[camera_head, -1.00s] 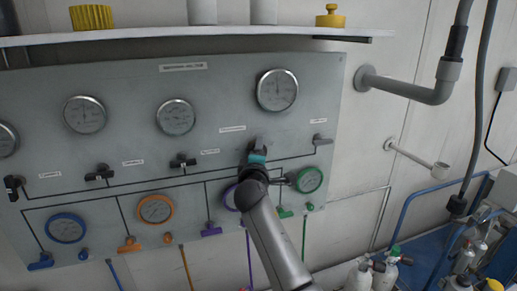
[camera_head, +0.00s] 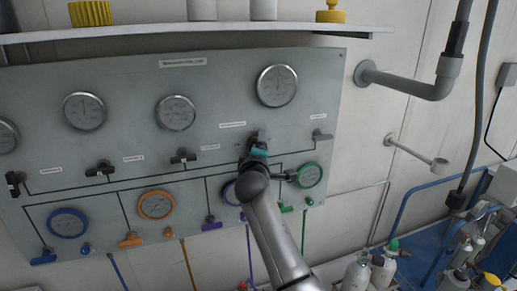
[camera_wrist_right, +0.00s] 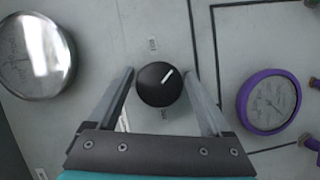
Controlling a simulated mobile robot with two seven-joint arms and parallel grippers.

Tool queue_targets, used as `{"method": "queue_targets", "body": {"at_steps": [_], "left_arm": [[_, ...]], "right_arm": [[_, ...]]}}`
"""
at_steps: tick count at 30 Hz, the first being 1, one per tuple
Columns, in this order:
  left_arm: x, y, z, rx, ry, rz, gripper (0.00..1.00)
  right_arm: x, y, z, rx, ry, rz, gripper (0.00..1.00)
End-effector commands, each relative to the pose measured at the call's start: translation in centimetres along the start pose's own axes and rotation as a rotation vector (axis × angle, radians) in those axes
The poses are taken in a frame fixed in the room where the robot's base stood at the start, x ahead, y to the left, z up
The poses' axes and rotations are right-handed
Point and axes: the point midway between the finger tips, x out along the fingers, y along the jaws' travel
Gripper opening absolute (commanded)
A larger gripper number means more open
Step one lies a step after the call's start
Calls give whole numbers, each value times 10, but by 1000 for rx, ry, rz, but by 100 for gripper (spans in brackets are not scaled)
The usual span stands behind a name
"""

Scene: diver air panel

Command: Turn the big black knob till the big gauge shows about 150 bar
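The big black knob (camera_wrist_right: 159,84) is round with a white pointer line, slanted up to the right in the right wrist view. My right gripper (camera_wrist_right: 160,76) has one finger on each side of it, with what look like thin gaps between fingers and knob. In the head view the right gripper (camera_head: 258,146) is at the panel and mostly hides the knob. The big gauge (camera_head: 277,86) is above it, with a white dial and silver rim. It also shows in the right wrist view (camera_wrist_right: 33,57), with glare; its reading is too small to tell. My left gripper is not in view.
The grey panel (camera_head: 120,75) carries smaller gauges, valves and a purple-rimmed gauge (camera_wrist_right: 268,101) near the gripper. A green-rimmed gauge (camera_head: 309,175) is to the right. A shelf (camera_head: 140,33) runs above. Pipes and cylinders (camera_head: 357,274) are at the right.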

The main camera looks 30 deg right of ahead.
Motion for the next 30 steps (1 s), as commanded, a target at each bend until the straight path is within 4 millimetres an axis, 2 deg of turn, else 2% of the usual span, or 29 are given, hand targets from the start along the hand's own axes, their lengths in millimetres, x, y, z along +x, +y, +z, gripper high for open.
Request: {"method": "queue_targets", "body": {"at_steps": [1, 3, 14, 20, 30], "left_arm": [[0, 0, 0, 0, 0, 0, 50], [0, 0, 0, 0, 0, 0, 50], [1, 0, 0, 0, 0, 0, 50], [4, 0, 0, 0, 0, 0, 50], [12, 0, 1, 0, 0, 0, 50]], "right_arm": [[0, 0, 0, -1, 0, 0, 90], [0, 0, 0, -1, 0, 0, 96], [-4, 0, 0, -2, 1, 2, 96], [-25, -1, 0, 0, 1, 1, 96], [-78, -1, 0, 1, 2, 1, 96]]}}
